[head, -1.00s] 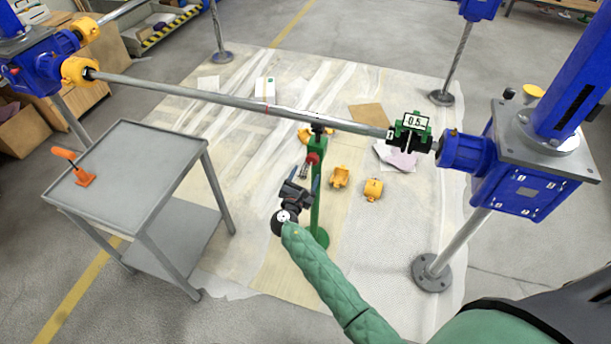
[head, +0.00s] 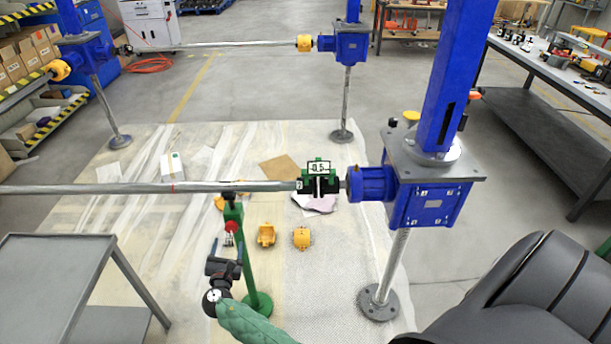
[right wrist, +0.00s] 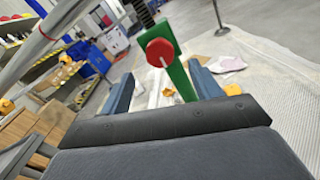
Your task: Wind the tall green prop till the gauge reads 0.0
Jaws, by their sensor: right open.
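The tall green prop (head: 248,268) stands on a round green foot under the long grey bar (head: 130,188). Its red knob (head: 231,227) is near the top, below the green head; in the right wrist view the knob (right wrist: 160,52) is ahead, in front of the green post (right wrist: 181,78). The gauge (head: 319,167) on the bar's right end shows 0.5; any sign before it is too small to tell. My right gripper (head: 227,250) is open and empty, just below the knob. Its two blue fingers (right wrist: 162,88) are spread in the right wrist view. My left gripper is out of view.
A grey cart (head: 50,262) stands at the left. A blue screw jack (head: 430,205) is at the right end of the bar. Yellow parts (head: 301,238) lie on the floor sheet right of the prop. A workbench (head: 550,85) stands at the far right.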

